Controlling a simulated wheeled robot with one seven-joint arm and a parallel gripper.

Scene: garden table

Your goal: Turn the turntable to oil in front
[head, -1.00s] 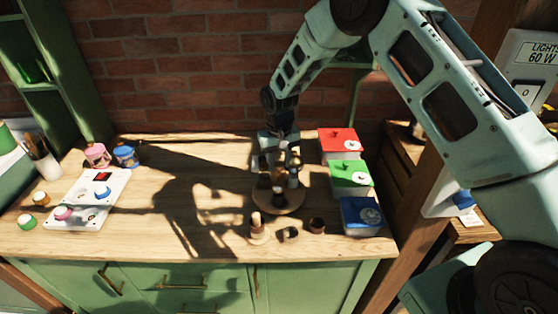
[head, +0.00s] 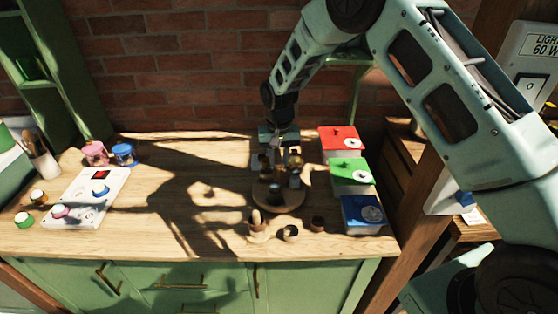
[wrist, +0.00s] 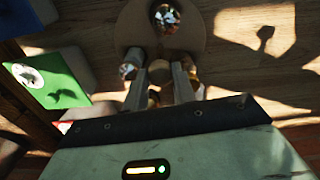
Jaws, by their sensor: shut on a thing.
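The round wooden turntable (head: 292,203) stands on the worktop at the right of the middle. A dark-topped container (head: 275,194) stands at its near side; the wrist view shows a shiny dark round top (wrist: 165,17). My gripper (head: 278,172) reaches down over the far part of the turntable. In the wrist view my gripper (wrist: 158,68) has its two fingers on either side of a brown round piece (wrist: 160,74), shut on it. Small containers sit just outside both fingers. I cannot tell which container is the oil.
Red (head: 341,138), green (head: 350,171) and blue (head: 361,211) boxes stand close to the right. Small brown cups (head: 317,224) stand in front of the turntable. The worktop between is clear.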

